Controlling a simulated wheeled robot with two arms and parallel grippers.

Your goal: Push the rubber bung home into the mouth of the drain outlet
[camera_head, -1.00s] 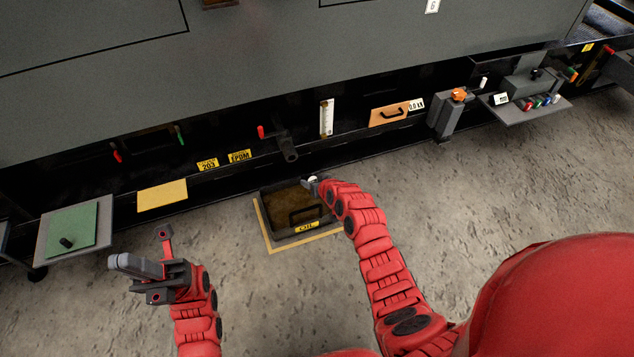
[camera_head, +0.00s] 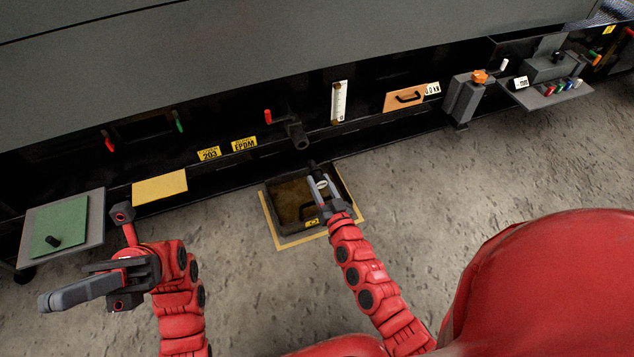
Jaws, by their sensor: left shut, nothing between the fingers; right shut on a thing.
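The drain outlet (camera_head: 297,136) is a dark pipe on the black lower panel, its round mouth facing out and down. My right gripper (camera_head: 316,178) is above the oil tray, below and slightly right of the outlet, apart from it. It is shut on a small dark piece (camera_head: 313,165) at its fingertips, which looks like the rubber bung; its shape is hard to make out. My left gripper (camera_head: 48,300) is shut and empty at the lower left, far from the outlet.
The black oil tray (camera_head: 268,209) stands on a yellow-marked floor square under the outlet. A red-handled lever (camera_head: 267,117) is left of the outlet, a white gauge (camera_head: 339,102) right of it. A green plate (camera_head: 58,228) lies at far left.

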